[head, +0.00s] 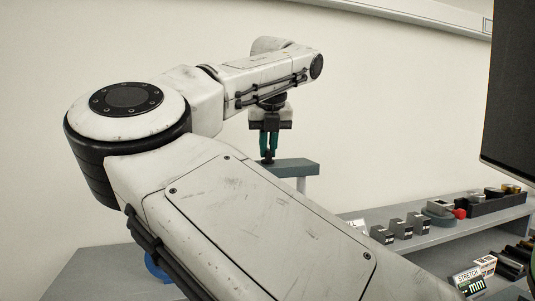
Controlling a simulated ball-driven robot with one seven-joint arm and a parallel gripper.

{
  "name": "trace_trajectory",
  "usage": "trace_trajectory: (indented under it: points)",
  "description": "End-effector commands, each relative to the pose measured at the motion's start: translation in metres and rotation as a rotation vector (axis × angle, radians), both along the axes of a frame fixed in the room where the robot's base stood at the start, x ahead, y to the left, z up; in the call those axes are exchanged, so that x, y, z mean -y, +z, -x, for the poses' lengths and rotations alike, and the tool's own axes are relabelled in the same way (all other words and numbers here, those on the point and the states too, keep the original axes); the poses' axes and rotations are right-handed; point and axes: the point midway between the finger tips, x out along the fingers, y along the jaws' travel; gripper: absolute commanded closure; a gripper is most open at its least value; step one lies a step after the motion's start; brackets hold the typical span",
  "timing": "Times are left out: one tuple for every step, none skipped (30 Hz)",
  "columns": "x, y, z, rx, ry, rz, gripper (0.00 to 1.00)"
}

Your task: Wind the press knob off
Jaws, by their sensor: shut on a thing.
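My gripper (269,153) points straight down with its green fingers close together. It is shut on the press knob (267,160), a small dark piece at the top of the press. The fingers hide most of the knob, so its turn angle cannot be told. The press's grey-green crossbar (298,166) lies right under the fingertips, with a pale upright (302,184) below its right end. My own arm hides the lower part of the press.
A grey bench (100,275) runs below, with a blue round thing (155,266) partly behind my arm. A dark panel (510,85) hangs upper right.

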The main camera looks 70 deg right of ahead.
Motion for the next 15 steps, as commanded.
trace_trajectory:
  points:
    - [-0.0009, -0.0061, 0.0001, -0.001, 0.030, -0.010, 1.00]
    - [-0.0008, -0.0062, 0.0001, -0.001, 0.048, -0.010, 1.00]
    - [-0.0007, -0.0060, 0.0003, -0.001, 0.071, -0.010, 1.00]
    - [-0.0005, -0.0060, 0.0003, -0.002, 0.086, -0.009, 1.00]
    - [-0.0005, -0.0059, 0.0004, -0.002, 0.101, -0.009, 1.00]
    - [-0.0004, -0.0057, 0.0006, -0.003, 0.117, -0.009, 1.00]
    - [-0.0003, -0.0056, 0.0007, -0.004, 0.129, -0.009, 1.00]
    - [-0.0003, -0.0056, 0.0007, -0.004, 0.140, -0.009, 1.00]
    - [-0.0003, -0.0058, 0.0007, -0.004, 0.152, -0.010, 1.00]
    - [-0.0002, -0.0059, 0.0008, -0.006, 0.161, -0.009, 1.00]
    - [-0.0002, -0.0058, 0.0008, -0.006, 0.169, -0.010, 1.00]
    - [-0.0002, -0.0056, 0.0009, -0.006, 0.177, -0.010, 1.00]
    - [-0.0002, -0.0055, 0.0010, -0.006, 0.181, -0.010, 1.00]
    - [-0.0002, -0.0054, 0.0010, -0.005, 0.186, -0.011, 1.00]
    - [-0.0002, -0.0053, 0.0011, -0.006, 0.190, -0.010, 1.00]
